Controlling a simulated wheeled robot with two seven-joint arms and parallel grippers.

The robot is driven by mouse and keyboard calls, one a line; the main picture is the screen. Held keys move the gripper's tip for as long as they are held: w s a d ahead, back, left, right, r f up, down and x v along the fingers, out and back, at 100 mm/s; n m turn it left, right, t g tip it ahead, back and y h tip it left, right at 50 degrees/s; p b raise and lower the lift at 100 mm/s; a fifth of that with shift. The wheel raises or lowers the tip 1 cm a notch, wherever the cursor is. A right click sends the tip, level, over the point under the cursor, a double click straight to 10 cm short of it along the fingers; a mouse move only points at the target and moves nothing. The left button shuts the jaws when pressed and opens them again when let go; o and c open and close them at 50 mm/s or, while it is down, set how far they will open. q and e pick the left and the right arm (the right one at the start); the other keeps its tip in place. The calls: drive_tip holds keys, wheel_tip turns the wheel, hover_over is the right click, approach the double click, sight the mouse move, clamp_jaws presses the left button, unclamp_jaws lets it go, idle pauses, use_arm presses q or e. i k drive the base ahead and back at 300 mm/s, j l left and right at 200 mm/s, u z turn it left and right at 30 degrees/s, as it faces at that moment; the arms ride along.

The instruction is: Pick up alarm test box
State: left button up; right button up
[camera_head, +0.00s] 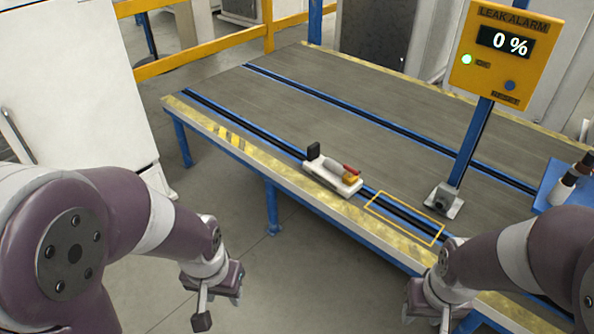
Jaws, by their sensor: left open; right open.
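A small device with a white base (332,180) sits on the near edge of the table, left of a yellow outlined rectangle (404,219). It has a black upright block at its left end, and a grey-and-yellow part with a red piece at its right. It may be the alarm test box, but no label on it is readable. My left gripper (220,308) is open and empty, in front of the table and below left of the device. My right gripper (426,317) is open and empty at the table's near edge, below right of the device. Neither touches it.
An orange leak alarm panel (506,52) reading 0 % stands on a blue post (470,143) at the right of the table (350,112). A blue tray (552,183) with bottle-like items is at the far right. The table's middle is clear.

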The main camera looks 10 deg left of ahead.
sight(332, 173)
drive_tip(key=i+j+z, duration=0.1)
drive_tip(key=i, duration=0.45)
drive_tip(key=i+j+z, duration=0.1)
drive_tip(key=i+j, duration=0.15)
drive_tip(key=i, duration=0.3)
drive_tip(key=i+j+z, duration=0.15)
drive_tip(key=i, duration=0.4)
drive_tip(key=i+j+z, duration=0.1)
drive_tip(key=i+j, duration=0.25)
drive_tip(key=i, duration=0.15)
drive_tip(key=i+j+z, duration=0.1)
drive_tip(key=i+j, duration=0.25)
drive_tip(key=i, duration=0.15)
